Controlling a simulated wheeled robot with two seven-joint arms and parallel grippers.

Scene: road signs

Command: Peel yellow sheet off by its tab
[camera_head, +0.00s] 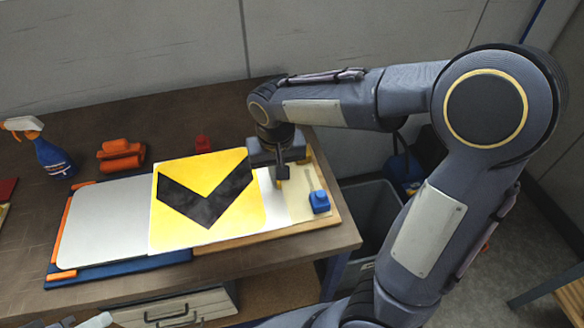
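A yellow sheet (238,220) with a black chevron lies over the middle of a pale grey panel (100,222), looking flat. Bare panel shows to its left, and a white strip (271,198) shows along its right edge. My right gripper (281,180) points down just right of the sheet's upper right edge. Its fingers are seen nearly edge-on, so their opening is unclear. No separate tab can be made out; the gripper hides part of that edge.
A blue block (320,202) sits on the board right of the sheet. A grey bin (372,205) stands beyond the table's right edge.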

